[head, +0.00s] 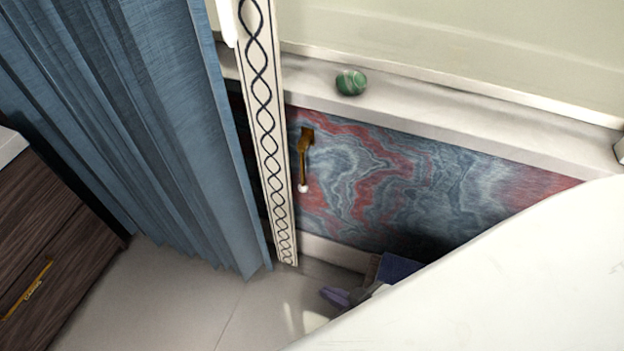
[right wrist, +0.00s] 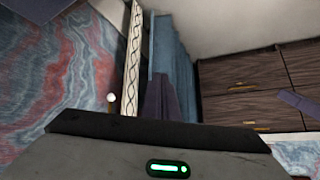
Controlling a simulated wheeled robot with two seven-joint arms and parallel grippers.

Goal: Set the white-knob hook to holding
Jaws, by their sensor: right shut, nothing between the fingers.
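The white-knob hook (head: 305,155) is a brass-coloured piece on the red and blue marbled wall panel. Its arm hangs down from the mount and ends in a small white knob (head: 303,188). The knob also shows in the right wrist view (right wrist: 111,98), left of the fingers. My right gripper (head: 327,296) is low, below and right of the knob, clearly apart from it. Its purple-grey fingers (right wrist: 160,82) are shut and empty. My left gripper is out of view.
A cream strip with a dark twisted pattern (head: 262,110) hangs just left of the hook. A blue curtain (head: 140,120) hangs farther left. A green striped ball (head: 350,82) rests on the pale ledge (head: 430,100) above. Dark wooden drawers (head: 45,240) stand at far left.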

